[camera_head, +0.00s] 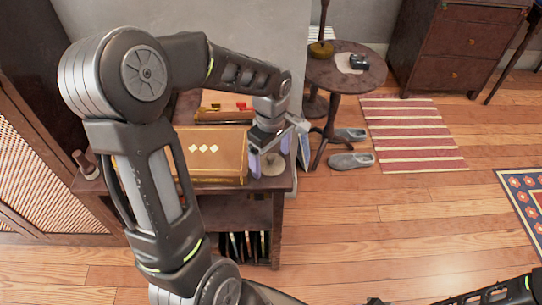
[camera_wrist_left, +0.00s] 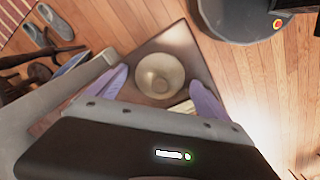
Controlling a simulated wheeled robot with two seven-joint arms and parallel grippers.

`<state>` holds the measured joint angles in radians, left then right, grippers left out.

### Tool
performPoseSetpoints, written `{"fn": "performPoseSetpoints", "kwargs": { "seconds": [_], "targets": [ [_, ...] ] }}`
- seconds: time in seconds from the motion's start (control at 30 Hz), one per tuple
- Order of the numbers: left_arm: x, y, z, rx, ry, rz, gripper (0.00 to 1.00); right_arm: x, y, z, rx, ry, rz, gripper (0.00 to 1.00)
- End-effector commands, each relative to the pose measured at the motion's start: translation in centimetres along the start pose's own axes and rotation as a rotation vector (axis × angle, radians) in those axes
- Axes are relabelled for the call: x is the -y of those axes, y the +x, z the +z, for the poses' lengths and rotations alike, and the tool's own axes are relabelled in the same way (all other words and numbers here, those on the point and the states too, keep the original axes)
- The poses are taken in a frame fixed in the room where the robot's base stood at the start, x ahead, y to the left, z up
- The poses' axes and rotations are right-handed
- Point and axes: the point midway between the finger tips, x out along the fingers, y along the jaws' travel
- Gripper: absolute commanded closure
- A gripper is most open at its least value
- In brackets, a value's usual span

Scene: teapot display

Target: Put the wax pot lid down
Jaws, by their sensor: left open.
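A round, cream-coloured piece, which looks like the wax pot lid (camera_head: 273,164), lies on the right end of the dark wooden cabinet top (camera_head: 283,182). In the left wrist view the lid (camera_wrist_left: 160,74) is a pale disc with a smaller round centre, near a corner of the dark top. My left gripper (camera_head: 270,158) is open above it, its two purple-padded fingers on either side. In the left wrist view the fingers (camera_wrist_left: 162,92) are apart, with no contact on the lid visible. The wax pot itself cannot be made out. My right gripper does not show.
A wooden box with white diamonds (camera_head: 215,158) stands left of the lid. Behind it is a tray with red items (camera_head: 225,107). A round side table (camera_head: 345,72), grey shoes (camera_head: 350,160) and a striped rug (camera_head: 410,135) are beyond.

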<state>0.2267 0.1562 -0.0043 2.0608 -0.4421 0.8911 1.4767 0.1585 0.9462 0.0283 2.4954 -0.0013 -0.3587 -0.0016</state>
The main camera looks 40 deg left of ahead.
Motion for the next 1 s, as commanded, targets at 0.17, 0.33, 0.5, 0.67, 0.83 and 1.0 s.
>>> {"fn": "performPoseSetpoints", "kwargs": {
  "seconds": [0.17, 0.33, 0.5, 0.67, 0.83, 1.0],
  "targets": [
    [0.0, -0.1, 0.0, 0.0, 0.0, 0.0, 0.1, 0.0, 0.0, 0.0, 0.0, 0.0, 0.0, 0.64],
    [-0.1, -0.9, 0.0, -0.001, 0.0, 0.003, 0.1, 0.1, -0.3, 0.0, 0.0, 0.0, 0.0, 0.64],
    [-0.1, -3.4, 0.0, -0.001, 0.0, 0.005, 0.1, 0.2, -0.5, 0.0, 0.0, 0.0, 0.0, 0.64],
    [-0.1, -6.7, 0.0, -0.002, 0.0, 0.005, 0.1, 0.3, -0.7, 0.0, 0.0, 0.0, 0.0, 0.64],
    [-0.1, -10.1, 0.0, -0.001, 0.0, 0.004, 0.1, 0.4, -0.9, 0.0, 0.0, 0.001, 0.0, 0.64],
    [-0.1, -12.0, 0.0, -0.001, 0.001, 0.002, 0.1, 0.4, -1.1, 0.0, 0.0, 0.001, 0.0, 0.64]
  ]
}}
